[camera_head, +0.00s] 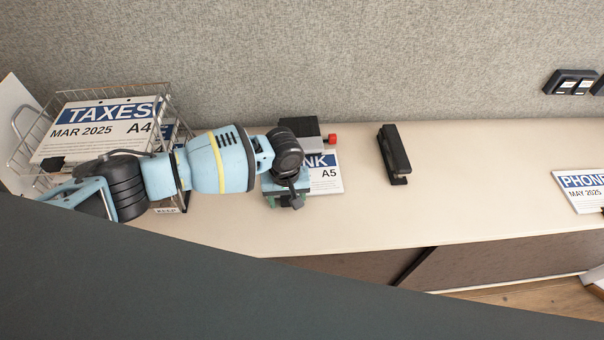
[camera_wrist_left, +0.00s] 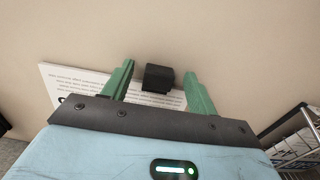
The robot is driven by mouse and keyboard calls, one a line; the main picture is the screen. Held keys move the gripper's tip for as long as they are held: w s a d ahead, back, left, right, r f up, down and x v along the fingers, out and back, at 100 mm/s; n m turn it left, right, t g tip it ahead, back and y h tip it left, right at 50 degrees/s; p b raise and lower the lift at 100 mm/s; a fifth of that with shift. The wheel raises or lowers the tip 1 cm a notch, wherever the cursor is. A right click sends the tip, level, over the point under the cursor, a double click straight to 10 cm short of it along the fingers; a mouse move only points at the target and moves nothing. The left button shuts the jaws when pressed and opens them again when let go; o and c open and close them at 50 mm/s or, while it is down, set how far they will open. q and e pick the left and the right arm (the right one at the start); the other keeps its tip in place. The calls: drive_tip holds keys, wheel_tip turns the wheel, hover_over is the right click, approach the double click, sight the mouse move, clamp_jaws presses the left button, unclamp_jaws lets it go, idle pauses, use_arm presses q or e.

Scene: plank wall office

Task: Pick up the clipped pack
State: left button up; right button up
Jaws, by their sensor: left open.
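A white paper pack with a blue title band (camera_head: 326,174), ending in "NK" and marked A5, lies on the pale counter, partly hidden by my left arm. In the left wrist view the pack's printed sheet (camera_wrist_left: 75,82) shows, with a black clip (camera_wrist_left: 158,77) at its edge. My left gripper (camera_wrist_left: 158,68) is open, its two green fingers on either side of the clip with gaps between. In the head view the left gripper (camera_head: 286,199) is over the pack's near left part. I cannot tell how far the fingertips are above the counter. My right gripper is not in view.
A wire basket (camera_head: 170,97) holding a TAXES A4 pack (camera_head: 95,131) stands at the left. A dark box-like thing with a red tip (camera_head: 331,139) is behind the gripper. A black stapler (camera_head: 394,155) and a PHONE pack (camera_head: 584,190) lie to the right, with bare counter between.

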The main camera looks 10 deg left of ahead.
use_arm(q)
clamp_jaws()
idle(0.5)
